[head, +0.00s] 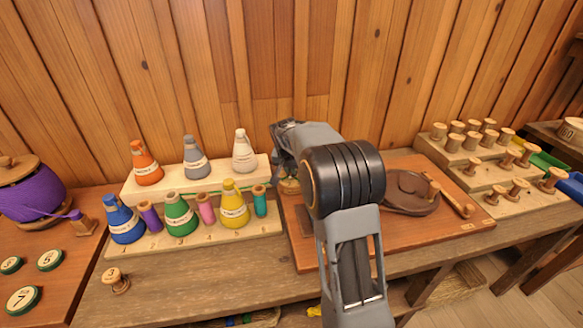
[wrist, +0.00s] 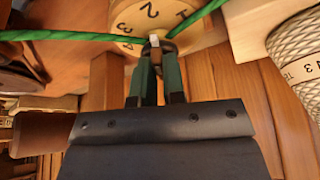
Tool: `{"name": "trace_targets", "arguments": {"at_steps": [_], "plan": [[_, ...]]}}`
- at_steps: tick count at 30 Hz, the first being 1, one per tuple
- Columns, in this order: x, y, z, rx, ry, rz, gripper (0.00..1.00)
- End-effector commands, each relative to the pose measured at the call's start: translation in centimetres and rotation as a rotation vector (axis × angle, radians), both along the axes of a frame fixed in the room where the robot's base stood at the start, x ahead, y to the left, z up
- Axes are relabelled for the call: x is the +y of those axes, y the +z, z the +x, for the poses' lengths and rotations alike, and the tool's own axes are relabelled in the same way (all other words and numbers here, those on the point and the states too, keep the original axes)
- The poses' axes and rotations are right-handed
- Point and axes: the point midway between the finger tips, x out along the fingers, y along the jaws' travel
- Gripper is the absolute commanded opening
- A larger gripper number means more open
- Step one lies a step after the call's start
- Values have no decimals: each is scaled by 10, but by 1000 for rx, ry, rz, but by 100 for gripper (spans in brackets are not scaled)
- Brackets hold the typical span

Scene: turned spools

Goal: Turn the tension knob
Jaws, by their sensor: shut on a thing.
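In the wrist view a round pale wooden dial (wrist: 128,18) carries the numbers 2 and 1. A small dark knob (wrist: 168,46) with a white mark sits at the dial's lower edge, between my fingertips. My gripper (wrist: 156,56) is shut on this knob, and its fingers hide much of it. The mark is near the 2, but its exact reading is unclear. A green cord (wrist: 60,36) runs across behind the fingertips. In the head view my own arm covers the knob and the fingertips, at the left part of the brown board (head: 309,258).
In the head view, a rack (head: 262,226) of coloured cones and spools stands left of my arm. A brown round dish (head: 408,205) lies right. Stepped peg racks (head: 475,187) stand farther right.

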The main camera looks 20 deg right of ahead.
Motion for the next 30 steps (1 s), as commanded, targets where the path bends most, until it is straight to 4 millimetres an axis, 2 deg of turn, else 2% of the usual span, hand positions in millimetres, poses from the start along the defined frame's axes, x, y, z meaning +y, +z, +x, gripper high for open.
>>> {"name": "trace_targets", "arguments": {"at_steps": [8,13,30], "plan": [[0,1,0,0,19,1,0],[-1,2,-1,-1,94,1,0],[-7,0,-2,-2,575,1,0]]}}
